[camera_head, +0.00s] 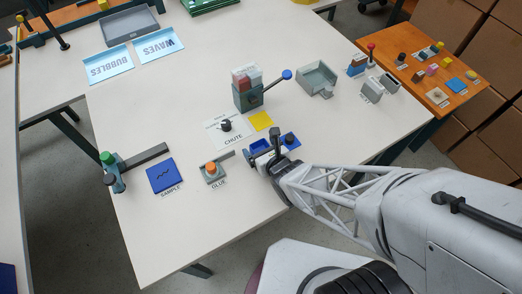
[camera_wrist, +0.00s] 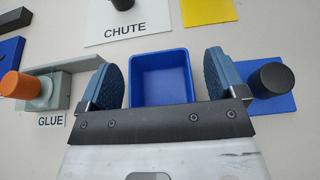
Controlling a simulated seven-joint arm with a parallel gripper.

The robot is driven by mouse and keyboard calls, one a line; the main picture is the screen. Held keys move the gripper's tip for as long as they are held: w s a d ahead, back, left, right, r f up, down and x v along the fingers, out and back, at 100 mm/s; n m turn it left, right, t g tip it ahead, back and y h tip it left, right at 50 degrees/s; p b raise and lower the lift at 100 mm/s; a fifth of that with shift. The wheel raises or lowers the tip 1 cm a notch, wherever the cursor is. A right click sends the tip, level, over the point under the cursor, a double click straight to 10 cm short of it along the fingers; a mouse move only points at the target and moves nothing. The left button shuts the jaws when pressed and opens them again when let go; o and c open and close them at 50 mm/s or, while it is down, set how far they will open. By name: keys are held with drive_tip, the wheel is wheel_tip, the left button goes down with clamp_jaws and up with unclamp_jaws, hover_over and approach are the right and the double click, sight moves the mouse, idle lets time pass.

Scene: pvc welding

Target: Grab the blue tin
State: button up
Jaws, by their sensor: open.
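The blue tin (camera_wrist: 161,79) is a small open-topped rectangular container, empty inside, on the white table. In the wrist view it sits between the two fingers of my gripper (camera_wrist: 166,85). The fingers are open, one on each side, with a visible gap to the tin on both sides. In the head view the tin (camera_head: 259,146) is partly hidden by my gripper (camera_head: 268,152). The height of the fingers relative to the tin is hard to tell.
Right of the tin is a blue plate with a black knob (camera_wrist: 271,78). Left is the glue station with an orange cap (camera_wrist: 20,84). Beyond it lie the chute card (camera_wrist: 125,22) and a yellow square (camera_wrist: 208,10). The table front left (camera_head: 190,235) is clear.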

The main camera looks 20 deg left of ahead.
drive_tip(key=c, duration=1)
drive_tip(key=shift+r, duration=0.1)
wheel_tip(320, 180, up, 10)
idle(0.4)
idle(0.5)
